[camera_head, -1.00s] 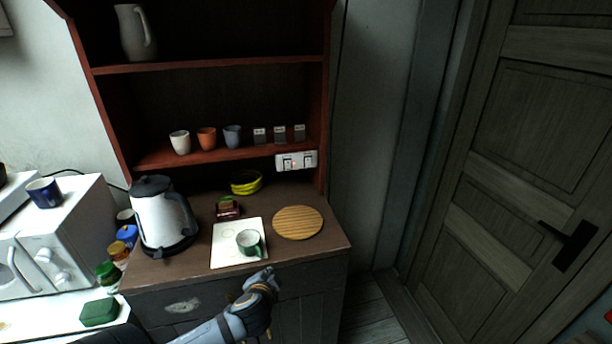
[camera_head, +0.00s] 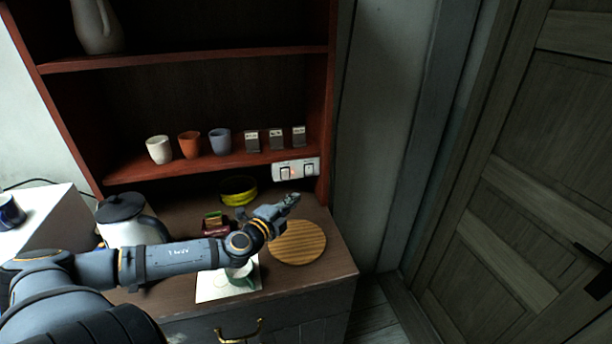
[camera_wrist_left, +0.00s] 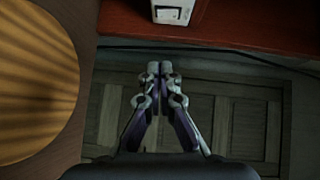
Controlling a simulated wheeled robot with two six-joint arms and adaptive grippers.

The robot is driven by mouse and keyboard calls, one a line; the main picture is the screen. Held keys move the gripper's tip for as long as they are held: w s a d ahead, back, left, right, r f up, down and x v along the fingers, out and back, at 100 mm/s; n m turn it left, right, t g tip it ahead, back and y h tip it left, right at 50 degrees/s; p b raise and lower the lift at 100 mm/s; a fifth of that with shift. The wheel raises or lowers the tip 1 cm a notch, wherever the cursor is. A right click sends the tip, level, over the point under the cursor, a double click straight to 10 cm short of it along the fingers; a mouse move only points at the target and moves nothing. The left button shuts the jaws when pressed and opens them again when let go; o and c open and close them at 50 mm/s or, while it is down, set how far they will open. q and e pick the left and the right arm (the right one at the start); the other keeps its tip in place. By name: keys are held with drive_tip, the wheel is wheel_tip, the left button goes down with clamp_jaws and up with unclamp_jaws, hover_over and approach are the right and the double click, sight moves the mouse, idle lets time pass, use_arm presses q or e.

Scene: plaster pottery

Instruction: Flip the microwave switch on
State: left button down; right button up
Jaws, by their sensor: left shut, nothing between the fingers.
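A white wall plate (camera_head: 309,164) with two switches sits under the lower shelf at its right end. A small orange-red light shows between the switches. Part of a white fixture (camera_wrist_left: 173,13), likely this plate, shows at the top of the left wrist view. The white microwave (camera_head: 45,222) is cut off at the left edge. My left gripper (camera_head: 292,199) is shut and empty, below and in front of the plate and apart from it. Its closed fingertips also show in the left wrist view (camera_wrist_left: 160,68). My right gripper is out of view.
A round wooden board (camera_head: 299,243) lies below my gripper. A kettle (camera_head: 128,222), a green-and-white cup (camera_head: 240,271) on a white board, and a yellow ring-shaped item (camera_head: 238,190) stand around my arm. Cups and small boxes line the shelf above. Open space lies right of the cabinet.

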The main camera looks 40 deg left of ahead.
use_arm(q)
drive_tip(key=b, duration=0.6)
approach(312, 174)
drive_tip(key=s+d, duration=0.1)
drive_tip(key=d, duration=0.2)
drive_tip(key=w+a, duration=0.1)
drive_tip(key=w, duration=0.1)
drive_tip(key=w+a+p, duration=0.1)
drive_tip(key=w, duration=0.1)
drive_tip(key=w+a, duration=0.1)
drive_tip(key=w, duration=0.1)
drive_tip(key=shift+w+a+f+p, duration=0.15)
drive_tip(key=shift+w+f+p, duration=0.15)
drive_tip(key=shift+w, duration=0.1)
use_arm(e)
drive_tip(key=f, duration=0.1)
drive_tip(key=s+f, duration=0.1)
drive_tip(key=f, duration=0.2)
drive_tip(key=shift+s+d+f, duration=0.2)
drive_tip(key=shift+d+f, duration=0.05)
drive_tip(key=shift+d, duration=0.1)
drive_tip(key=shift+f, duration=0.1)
